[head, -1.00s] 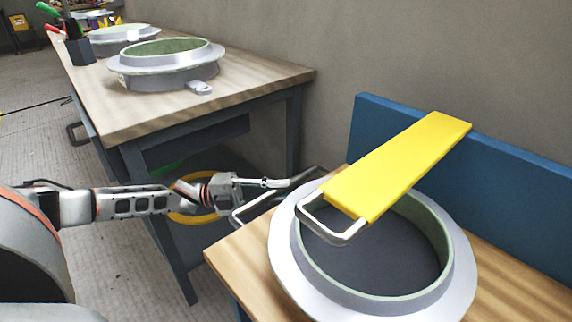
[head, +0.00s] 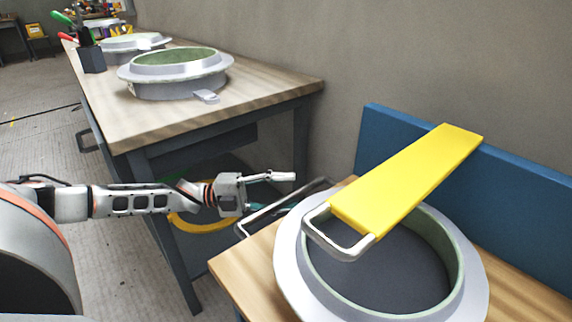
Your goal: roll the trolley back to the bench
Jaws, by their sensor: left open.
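The trolley has a wooden deck (head: 240,265), a blue back panel (head: 520,190) and a grey metal push handle (head: 315,192) at its left end. A round pale mould (head: 472,290) sits on the deck, with a yellow board (head: 415,180) with a metal loop above it. The bench (head: 270,88) stands behind and left of the trolley. My left gripper (head: 288,191) is open, its fingers spread beside the push handle on the bench side. I cannot tell whether a finger touches the handle. My right gripper is out of view.
Two round moulds (head: 175,90) and a dark tool holder (head: 93,60) stand on the bench. A yellow coil (head: 195,220) lies under it. A grey wall (head: 430,60) runs behind both. Open floor (head: 40,130) lies to the left.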

